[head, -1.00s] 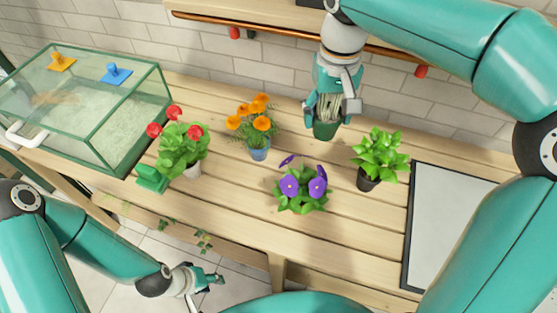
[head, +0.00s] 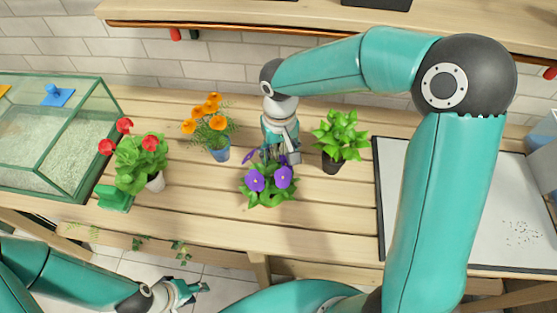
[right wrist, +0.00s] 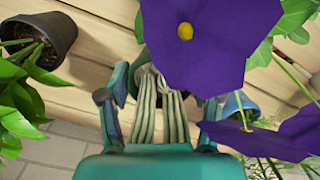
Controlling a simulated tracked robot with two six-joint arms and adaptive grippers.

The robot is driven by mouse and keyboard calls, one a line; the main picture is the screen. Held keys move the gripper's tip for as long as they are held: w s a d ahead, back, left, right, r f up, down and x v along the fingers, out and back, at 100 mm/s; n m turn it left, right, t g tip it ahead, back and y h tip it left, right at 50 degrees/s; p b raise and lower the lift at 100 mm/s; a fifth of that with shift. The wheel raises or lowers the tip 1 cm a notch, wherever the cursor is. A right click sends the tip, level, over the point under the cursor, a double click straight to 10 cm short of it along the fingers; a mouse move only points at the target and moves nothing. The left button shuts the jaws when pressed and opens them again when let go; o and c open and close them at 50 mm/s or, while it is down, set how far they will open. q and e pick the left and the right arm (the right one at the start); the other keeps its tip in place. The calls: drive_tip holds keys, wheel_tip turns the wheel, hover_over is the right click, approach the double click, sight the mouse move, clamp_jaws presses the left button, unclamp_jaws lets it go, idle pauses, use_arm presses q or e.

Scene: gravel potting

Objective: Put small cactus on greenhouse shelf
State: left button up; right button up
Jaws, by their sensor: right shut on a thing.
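My right gripper (head: 282,151) is shut on the small cactus, several pale green upright columns. In the head view it is behind the purple-flowered plant (head: 268,182), which hides most of the cactus and its pot. In the right wrist view the cactus (right wrist: 160,112) stands between the fingers, with purple petals covering part of it. A bit of its dark green pot (right wrist: 133,78) shows beyond. My left gripper (head: 190,291) is open and empty, low over the floor in front of the bench. A wooden shelf (head: 210,12) runs along the wall above the bench.
An orange-flowered plant (head: 212,130) stands left of my right gripper, a leafy plant (head: 340,139) right. A red-flowered plant (head: 134,160) and glass case (head: 75,150) are farther left. A framed pale panel (head: 395,185) lies right.

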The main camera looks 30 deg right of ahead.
sight(279, 161)
drive_tip(key=shift+f, duration=1.65)
drive_tip(key=shift+w+f, duration=0.1)
drive_tip(key=shift+f, duration=0.05)
drive_tip(key=o, duration=1.3)
